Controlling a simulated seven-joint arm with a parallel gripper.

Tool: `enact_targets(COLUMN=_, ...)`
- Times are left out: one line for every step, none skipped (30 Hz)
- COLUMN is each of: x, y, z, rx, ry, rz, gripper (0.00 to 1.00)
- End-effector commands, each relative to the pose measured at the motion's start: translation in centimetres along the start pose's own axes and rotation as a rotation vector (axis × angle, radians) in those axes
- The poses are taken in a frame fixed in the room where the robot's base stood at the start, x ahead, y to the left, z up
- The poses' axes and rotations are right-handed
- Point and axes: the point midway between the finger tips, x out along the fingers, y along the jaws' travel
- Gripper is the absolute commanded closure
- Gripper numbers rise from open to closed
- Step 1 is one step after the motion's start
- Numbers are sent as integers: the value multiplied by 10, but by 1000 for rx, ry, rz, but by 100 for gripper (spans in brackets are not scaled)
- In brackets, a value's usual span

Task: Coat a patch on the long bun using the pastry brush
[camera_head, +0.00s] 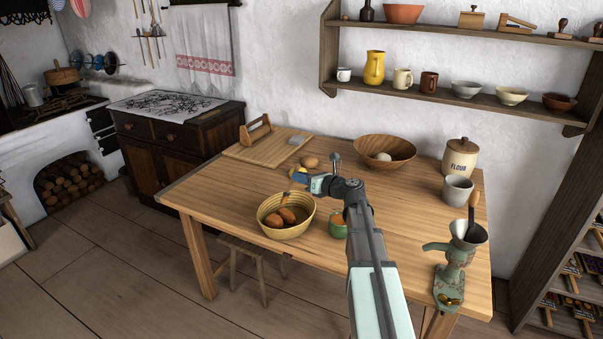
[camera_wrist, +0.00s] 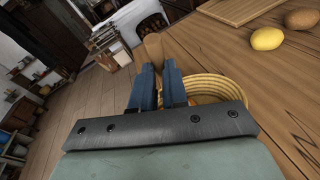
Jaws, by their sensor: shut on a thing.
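My gripper (camera_head: 299,178) has blue fingers and hangs over the table, above and slightly right of the woven basket (camera_head: 262,220). In the wrist view, my gripper (camera_wrist: 158,88) is shut on a wooden handle, which looks like the pastry brush (camera_wrist: 153,46). Brown buns lie in the basket, including a long bun (camera_head: 287,214).
A green cup (camera_head: 338,224) with orange contents stands right of the basket. A lemon (camera_wrist: 268,39) and a brown egg-like thing (camera_wrist: 302,19) lie beyond my gripper. A cutting board (camera_head: 262,150), wooden bowl (camera_head: 384,150), flour jar (camera_head: 460,160) and green grinder (camera_head: 455,265) stand farther around.

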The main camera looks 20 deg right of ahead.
Motion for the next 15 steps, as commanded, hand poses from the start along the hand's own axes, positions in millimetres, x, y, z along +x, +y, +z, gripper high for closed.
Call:
enact_targets(x=1, y=-2, z=-5, rx=2, ry=1, rz=0, gripper=100)
enact_targets(x=1, y=-2, z=-8, rx=2, ry=1, rz=0, gripper=100)
enact_targets(x=2, y=-3, z=-11, rx=2, ry=1, rz=0, gripper=100)
enact_targets(x=2, y=-4, z=-14, rx=2, ry=1, rz=0, gripper=100)
enact_targets(x=2, y=-4, z=-16, rx=1, ry=0, rz=0, gripper=100)
enact_targets(x=3, y=-5, z=-20, rx=2, ry=0, rz=-1, gripper=100)
enact_targets(x=3, y=-6, z=-22, rx=2, ry=0, rz=-1, gripper=100)
enact_targets(x=4, y=-7, z=-25, rx=3, ry=0, rz=-1, gripper=100)
enact_targets(x=4, y=-8, z=-29, rx=2, ry=1, rz=-1, gripper=100)
enact_targets(x=5, y=-8, z=-31, rx=1, ry=1, rz=-1, gripper=100)
enact_targets(x=5, y=-9, z=-34, rx=1, ry=1, rz=-1, gripper=100)
enact_targets(x=5, y=-10, z=-37, rx=1, ry=0, rz=-1, gripper=100)
enact_targets(x=6, y=-11, z=-41, rx=2, ry=1, rz=-1, gripper=100)
enact_targets(x=7, y=-12, z=-44, rx=3, ry=1, rz=-1, gripper=100)
enact_targets(x=8, y=-17, z=-46, rx=2, ry=0, rz=-2, gripper=100)
